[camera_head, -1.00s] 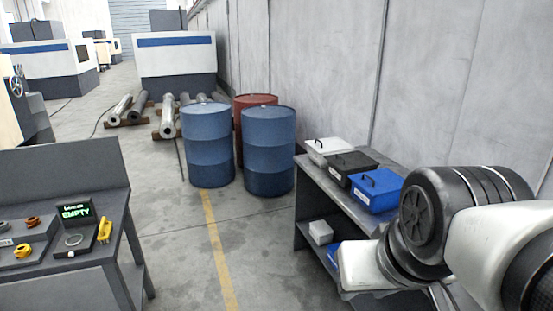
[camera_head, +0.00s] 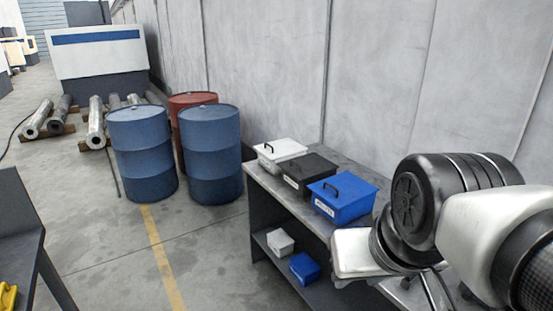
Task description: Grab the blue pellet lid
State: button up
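A blue box with a blue lid (camera_head: 343,188) stands on the top of the grey shelf table (camera_head: 262,180), nearest my arm. The lid has a black handle and lies on the box; the box front bears a small white label. My arm crosses the lower right of the view, to the right of the blue box and apart from its lid in the picture. My gripper's fingers are not visible.
A black lidded box (camera_head: 307,175) and a white lidded box (camera_head: 279,152) stand beside the blue one. Smaller white (camera_head: 281,242) and blue (camera_head: 305,268) boxes sit on the lower shelf. Two blue barrels (camera_head: 213,150) and a red barrel (camera_head: 193,100) stand left. Floor between is clear.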

aim_at(341, 190)
jog(key=z, duration=0.6)
jog(key=i+j+z, duration=0.2)
jog(key=z, duration=0.15)
jog(key=i+j+z, duration=0.15)
jog(key=j+z, duration=0.2)
jog(key=i+j+z, duration=0.1)
jog(key=j+z, duration=0.2)
jog(key=i+j+z, duration=0.2)
jog(key=j, duration=0.35)
jog(key=j+z, duration=0.15)
jog(key=j, duration=0.4)
jog(key=i+j, duration=0.1)
jog(key=j, duration=0.65)
jog(key=i+j, duration=0.1)
jog(key=j, duration=0.7)
jog(key=z, duration=0.05)
